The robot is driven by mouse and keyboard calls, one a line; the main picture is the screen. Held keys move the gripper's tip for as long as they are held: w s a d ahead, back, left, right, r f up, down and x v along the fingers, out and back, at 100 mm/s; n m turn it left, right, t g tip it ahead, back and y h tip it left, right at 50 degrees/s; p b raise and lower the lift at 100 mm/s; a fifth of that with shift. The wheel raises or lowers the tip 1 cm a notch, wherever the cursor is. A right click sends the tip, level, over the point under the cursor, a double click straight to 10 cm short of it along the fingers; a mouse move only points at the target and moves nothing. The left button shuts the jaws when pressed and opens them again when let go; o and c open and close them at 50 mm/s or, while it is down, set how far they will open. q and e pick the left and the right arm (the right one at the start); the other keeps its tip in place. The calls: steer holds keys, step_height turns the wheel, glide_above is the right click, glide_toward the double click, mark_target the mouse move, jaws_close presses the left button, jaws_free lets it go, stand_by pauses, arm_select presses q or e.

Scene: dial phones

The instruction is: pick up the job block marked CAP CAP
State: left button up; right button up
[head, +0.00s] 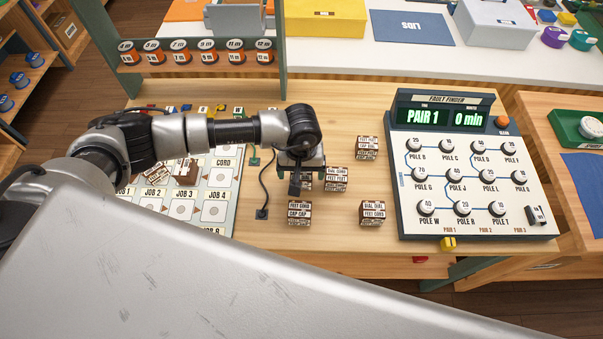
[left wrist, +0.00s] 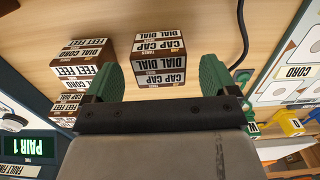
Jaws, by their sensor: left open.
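My right gripper is not in view.
More blocks stand at right front (head: 373,212) and right back (head: 367,147). The fault finder panel (head: 471,175) is right of them. The job board (head: 214,205) lies left, partly under my arm. A black cord (head: 262,190) runs along the table between board and blocks.

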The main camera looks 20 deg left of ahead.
mark_target(301, 177)
arm_select(q)
steer(key=shift+f+p, duration=0.35)
steer(key=shift+f, duration=1.35)
steer(key=c, duration=1)
steer(key=shift+w+r, duration=0.1)
